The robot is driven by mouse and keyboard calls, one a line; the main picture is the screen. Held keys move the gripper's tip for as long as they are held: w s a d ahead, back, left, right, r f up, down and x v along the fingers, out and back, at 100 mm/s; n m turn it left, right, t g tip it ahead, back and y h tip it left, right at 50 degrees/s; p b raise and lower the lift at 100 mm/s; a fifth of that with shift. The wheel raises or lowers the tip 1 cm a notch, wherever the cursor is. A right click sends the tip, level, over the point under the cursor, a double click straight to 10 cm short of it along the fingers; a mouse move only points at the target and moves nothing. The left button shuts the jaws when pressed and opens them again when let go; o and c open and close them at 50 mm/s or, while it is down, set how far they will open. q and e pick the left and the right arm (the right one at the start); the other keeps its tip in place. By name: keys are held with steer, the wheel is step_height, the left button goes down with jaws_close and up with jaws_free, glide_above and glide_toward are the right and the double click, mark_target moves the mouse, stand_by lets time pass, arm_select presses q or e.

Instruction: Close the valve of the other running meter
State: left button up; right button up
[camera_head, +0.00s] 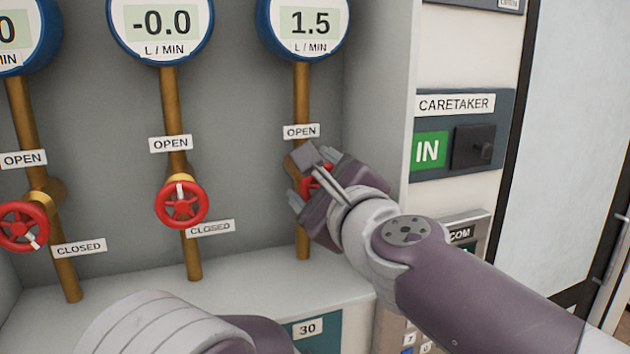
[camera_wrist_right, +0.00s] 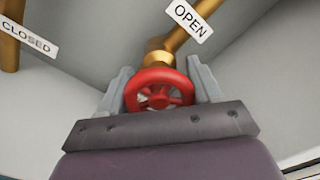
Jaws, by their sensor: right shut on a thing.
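Three round blue-rimmed meters hang in a row in the head view. The right meter (camera_head: 304,24) reads 1.5 L/MIN, the middle meter (camera_head: 160,24) reads -0.0, and the left meter (camera_head: 20,32) is cut off, showing a 0. My right gripper (camera_head: 310,185) is shut on the red valve wheel (camera_wrist_right: 158,90) under the right meter. Its fingers lie on both sides of the wheel's rim. In the head view the gripper mostly hides this wheel. The middle red wheel (camera_head: 181,204) and left red wheel (camera_head: 22,227) stand free. My left gripper is not in view.
Brass pipes run down the grey recess, with OPEN (camera_head: 300,131) and CLOSED (camera_head: 210,228) labels beside them. A white ledge (camera_head: 240,283) lies below. A CARETAKER panel (camera_head: 462,135) with a green IN sign is on the right wall.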

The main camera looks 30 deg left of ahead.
steer(key=shift+a+f+m, duration=0.1)
steer(key=shift+f+m, duration=0.2)
steer(key=shift+m, duration=0.65)
steer(key=shift+a+f+m, duration=0.1)
steer(key=shift+f+m, duration=0.15)
steer(key=shift+m, duration=0.7)
steer(key=shift+d, duration=0.1)
steer(key=o, duration=0.9)
steer(key=shift+o, duration=0.2)
steer(key=shift+s+d+r, duration=0.2)
steer(key=shift+d+r, duration=0.05)
steer(key=shift+r, duration=0.05)
steer(key=b+v, duration=0.1)
steer(key=v, duration=1.1)
steer(key=shift+s+d, duration=0.15)
steer(key=shift+d, duration=0.1)
